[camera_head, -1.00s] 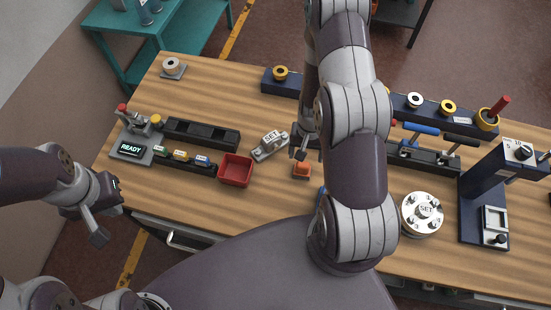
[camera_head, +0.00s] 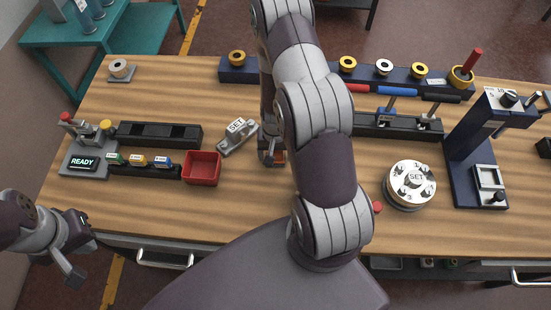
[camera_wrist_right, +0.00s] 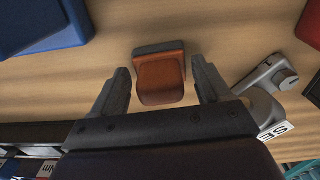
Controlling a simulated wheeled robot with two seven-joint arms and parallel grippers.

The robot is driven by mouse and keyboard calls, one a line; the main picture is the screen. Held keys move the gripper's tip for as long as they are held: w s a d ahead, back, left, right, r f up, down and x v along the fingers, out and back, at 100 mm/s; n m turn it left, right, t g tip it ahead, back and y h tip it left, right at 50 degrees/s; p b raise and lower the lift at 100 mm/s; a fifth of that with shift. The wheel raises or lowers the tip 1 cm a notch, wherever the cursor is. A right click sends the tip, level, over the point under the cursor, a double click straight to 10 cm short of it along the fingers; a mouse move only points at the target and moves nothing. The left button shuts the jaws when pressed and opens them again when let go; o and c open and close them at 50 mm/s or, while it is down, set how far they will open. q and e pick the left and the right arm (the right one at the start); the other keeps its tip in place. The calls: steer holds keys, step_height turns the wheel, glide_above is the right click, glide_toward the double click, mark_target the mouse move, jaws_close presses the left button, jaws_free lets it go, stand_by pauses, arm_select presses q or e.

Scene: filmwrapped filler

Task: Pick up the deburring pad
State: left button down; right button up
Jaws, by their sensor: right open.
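The deburring pad looks like a small orange-brown block with a grey layer, lying on the wooden table. In the right wrist view the pad (camera_wrist_right: 160,80) sits between the two fingers of my right gripper (camera_wrist_right: 163,88), with a gap on each side. My right gripper is open and not holding it. In the head view the right gripper (camera_head: 268,158) is low over the table and the pad (camera_head: 280,157) is mostly hidden behind it and my arm. My left gripper (camera_head: 76,248) is empty at the table's front left, with its fingers apart.
A grey SET tool (camera_head: 237,137) lies left of the right gripper, with a red bin (camera_head: 202,168) further left. A round SET fixture (camera_head: 411,184) and a dark blue press (camera_head: 470,165) stand on the right.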

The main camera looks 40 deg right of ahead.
steer(key=c, duration=1.1)
steer(key=shift+o, duration=0.2)
step_height(320, 180, up, 10)
steer(key=p, duration=0.8)
steer(key=shift+r+p, duration=0.15)
steer(key=shift+p, duration=0.25)
